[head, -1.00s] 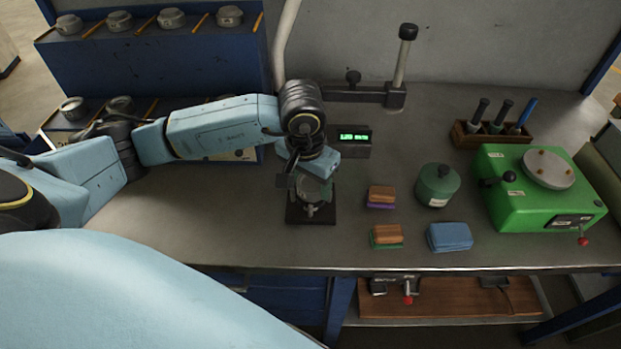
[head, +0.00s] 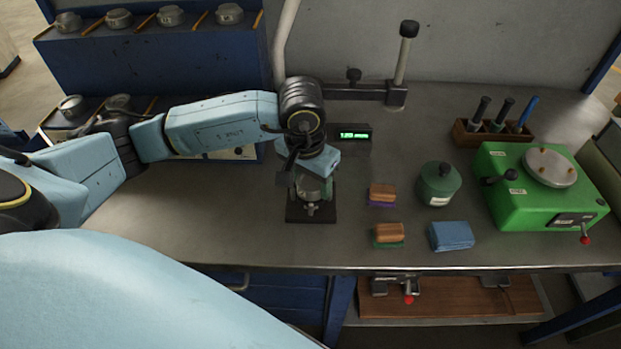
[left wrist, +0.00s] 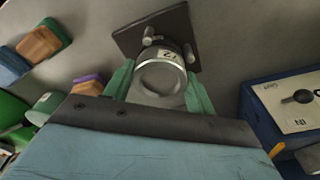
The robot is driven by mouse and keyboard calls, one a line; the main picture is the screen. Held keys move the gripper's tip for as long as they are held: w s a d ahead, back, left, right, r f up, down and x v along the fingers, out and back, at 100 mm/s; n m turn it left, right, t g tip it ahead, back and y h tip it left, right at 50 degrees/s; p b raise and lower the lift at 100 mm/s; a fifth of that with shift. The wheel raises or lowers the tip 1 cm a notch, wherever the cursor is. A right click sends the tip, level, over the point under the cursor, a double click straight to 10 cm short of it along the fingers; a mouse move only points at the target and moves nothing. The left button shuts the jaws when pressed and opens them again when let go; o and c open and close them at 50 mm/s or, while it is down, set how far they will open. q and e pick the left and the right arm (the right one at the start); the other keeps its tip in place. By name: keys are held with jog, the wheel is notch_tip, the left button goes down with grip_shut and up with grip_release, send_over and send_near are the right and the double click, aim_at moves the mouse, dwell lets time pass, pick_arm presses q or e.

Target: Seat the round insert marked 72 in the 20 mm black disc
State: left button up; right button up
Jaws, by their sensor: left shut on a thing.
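My left gripper (head: 311,186) points down over a black square plate (head: 297,214) on the bench. Its green fingers are shut on a round grey metal insert (left wrist: 160,80), one finger on each side. A pale label reading 72 (left wrist: 167,54) shows on the insert's side in the left wrist view. The black plate (left wrist: 130,40) with small metal posts (left wrist: 148,36) lies just beyond the insert there. A dark round edge shows behind the insert, but I cannot tell whether it is the black disc or whether the insert touches it. My right gripper is not in view.
A lit readout (head: 355,136) stands behind the plate. To the right are wood-backed brushes (head: 388,233), a blue pad (head: 451,236), a green pot (head: 438,185) and a green machine (head: 500,210). A blue rack (head: 150,65) with grey discs stands back left. The bench front-left is clear.

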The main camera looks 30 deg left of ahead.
aim_at(306, 188)
pick_arm(q)
jog(key=shift+b, duration=0.35)
dwell(0.5)
jog(key=shift+f+b, duration=0.55)
jog(key=shift+b, duration=0.1)
jog(key=o, duration=1.2)
jog(key=shift+c, duration=0.2)
jog(key=shift+o, duration=0.3)
notch_tip(306, 188, up, 11)
jog(key=s+p, duration=0.1)
jog(key=p, duration=0.4)
jog(key=shift+s+p, duration=0.2)
jog(key=shift+p, duration=0.2)
jog(key=shift+f, duration=0.1)
